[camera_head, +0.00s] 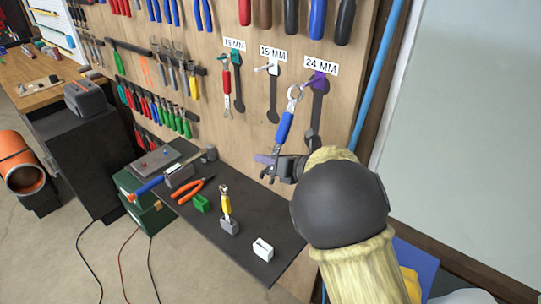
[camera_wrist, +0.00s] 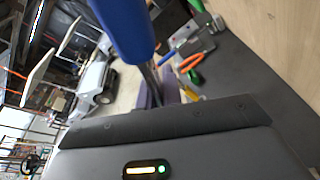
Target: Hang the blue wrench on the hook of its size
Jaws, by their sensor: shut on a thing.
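The blue wrench (camera_head: 284,126) is upright in front of the tool board, its ring end up. My gripper (camera_head: 279,166) is shut on its lower end. The wrench's blue handle (camera_wrist: 125,28) fills the top of the wrist view. The purple hook (camera_head: 317,78) under the "24 MM" label (camera_head: 321,65) is slightly right of and above the ring; they look apart, but depth is unclear. The white hook (camera_head: 264,68) is under the middle label (camera_head: 272,53), apparently "15 MM". A teal hook (camera_head: 236,57) is under the left label, hard to read. A red wrench (camera_head: 226,92) hangs there.
Dark wrench outlines (camera_head: 273,100) mark the board. Below is a dark shelf (camera_head: 200,228) with orange pliers (camera_head: 194,190), a yellow-handled wrench (camera_head: 226,206), a green block (camera_head: 202,203) and a white block (camera_head: 263,249). Screwdrivers and pliers crowd the board's left side. A blue pipe (camera_head: 376,70) runs along its right edge.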

